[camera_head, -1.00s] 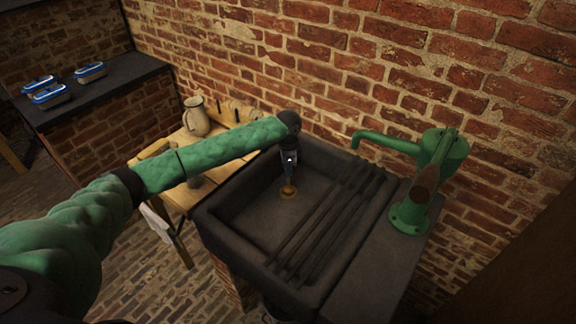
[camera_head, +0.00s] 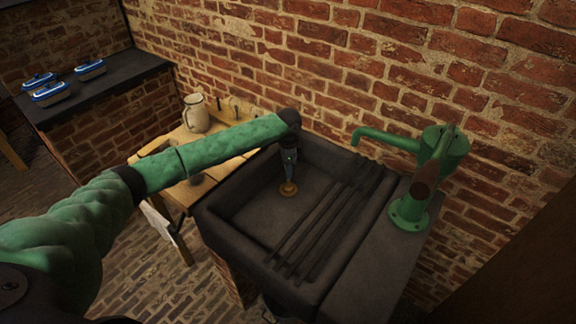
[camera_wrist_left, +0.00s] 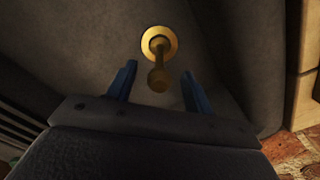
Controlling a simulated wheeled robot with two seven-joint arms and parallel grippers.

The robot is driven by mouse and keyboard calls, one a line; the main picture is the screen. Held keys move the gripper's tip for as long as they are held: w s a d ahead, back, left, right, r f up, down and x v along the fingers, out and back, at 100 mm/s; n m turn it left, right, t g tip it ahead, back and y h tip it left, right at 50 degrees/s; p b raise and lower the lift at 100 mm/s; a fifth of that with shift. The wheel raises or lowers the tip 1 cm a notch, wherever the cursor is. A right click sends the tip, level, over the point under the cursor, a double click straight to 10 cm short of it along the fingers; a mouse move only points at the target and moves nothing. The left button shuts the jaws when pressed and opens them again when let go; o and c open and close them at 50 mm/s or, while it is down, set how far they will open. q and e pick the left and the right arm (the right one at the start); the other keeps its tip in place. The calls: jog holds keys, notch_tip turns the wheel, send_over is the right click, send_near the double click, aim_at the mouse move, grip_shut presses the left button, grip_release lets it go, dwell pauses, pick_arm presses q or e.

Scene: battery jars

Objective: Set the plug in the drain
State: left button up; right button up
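The brass plug (camera_wrist_left: 158,78) shows in the left wrist view as a stem with a round knob, rising from the brass drain ring (camera_wrist_left: 159,43). Its lower end appears to be in or on the drain; the exact seating is hard to tell. My left gripper (camera_wrist_left: 158,86) is open, with one blue finger on each side of the knob and a visible gap to both. In the head view my left gripper (camera_head: 289,178) points down into the dark sink (camera_head: 250,222), just above the brass drain (camera_head: 288,189). My right gripper is not in view.
A green pump (camera_head: 410,210) with a spout stands right of the sink, beside dark ridges (camera_head: 320,225). A wooden table (camera_head: 178,195) with a cream jug (camera_head: 196,114) is at the left. Blue-and-white lidded containers (camera_head: 50,94) stand on a far counter. A brick wall is close behind.

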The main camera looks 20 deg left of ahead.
pick_arm(q)
jog(key=shift+r, duration=0.4)
notch_tip(320, 180, up, 6)
jog(key=shift+f+b, duration=0.15)
jog(key=shift+b, duration=1)
jog(key=shift+r, duration=0.65)
jog(key=shift+f, duration=0.1)
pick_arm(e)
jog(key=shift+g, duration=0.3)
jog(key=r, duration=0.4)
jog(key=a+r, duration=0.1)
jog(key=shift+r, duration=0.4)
